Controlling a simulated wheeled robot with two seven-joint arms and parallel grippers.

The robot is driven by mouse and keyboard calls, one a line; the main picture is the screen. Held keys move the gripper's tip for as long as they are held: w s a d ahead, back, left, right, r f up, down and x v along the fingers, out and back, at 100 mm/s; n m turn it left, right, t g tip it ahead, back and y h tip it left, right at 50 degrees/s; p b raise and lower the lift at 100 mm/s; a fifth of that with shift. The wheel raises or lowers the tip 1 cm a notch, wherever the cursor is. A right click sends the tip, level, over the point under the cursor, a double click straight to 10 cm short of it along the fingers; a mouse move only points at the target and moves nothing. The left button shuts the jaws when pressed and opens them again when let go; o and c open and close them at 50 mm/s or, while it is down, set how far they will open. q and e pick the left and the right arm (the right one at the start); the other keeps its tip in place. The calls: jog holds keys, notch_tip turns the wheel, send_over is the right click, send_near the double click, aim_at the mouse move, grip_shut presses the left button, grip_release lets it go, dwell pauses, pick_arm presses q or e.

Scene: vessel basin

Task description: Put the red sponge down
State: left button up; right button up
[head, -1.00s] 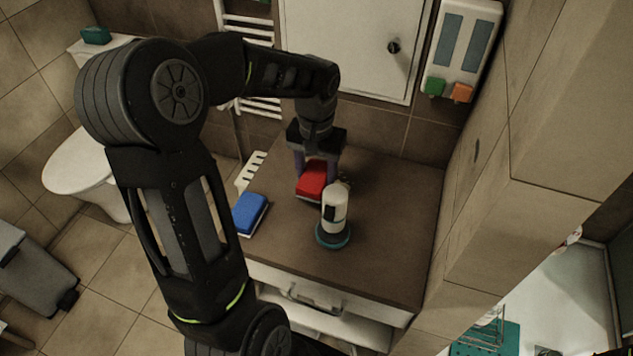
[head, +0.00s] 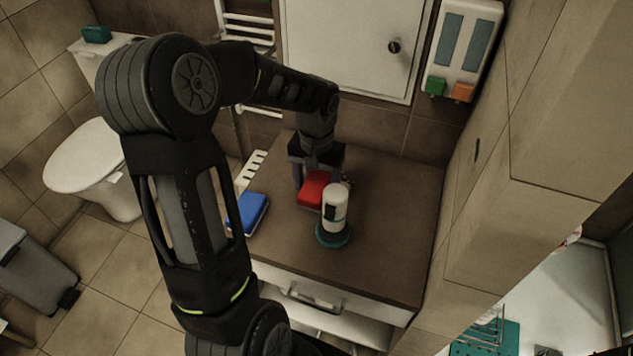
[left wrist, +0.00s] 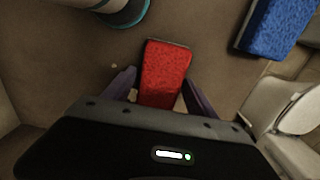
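The red sponge (head: 313,188) lies on the brown countertop (head: 385,215), just behind the white bottle (head: 335,205). It also shows in the left wrist view (left wrist: 165,72), lying flat with its red face up. My left gripper (head: 319,180) points down over the far end of the sponge. In the left wrist view its two purple fingers (left wrist: 160,78) stand on either side of the sponge, spread apart, with a gap visible at the left finger. The near end of the sponge is partly hidden by the gripper body there. My right gripper is not in view.
A blue sponge (head: 248,213) lies at the counter's left edge. The white bottle stands on a teal round base close to the red sponge. The counter's right side is clear. A wall cabinet (head: 345,45) and a dispenser (head: 460,50) are behind.

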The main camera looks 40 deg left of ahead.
aim_at(317, 183)
pick_arm(q)
jog(key=shift+o, duration=0.5)
jog(key=shift+r, duration=0.25)
notch_tip(317, 183, up, 12)
jog(key=shift+b, duration=0.3)
jog(key=shift+o, duration=0.4)
jog(key=shift+f, duration=0.1)
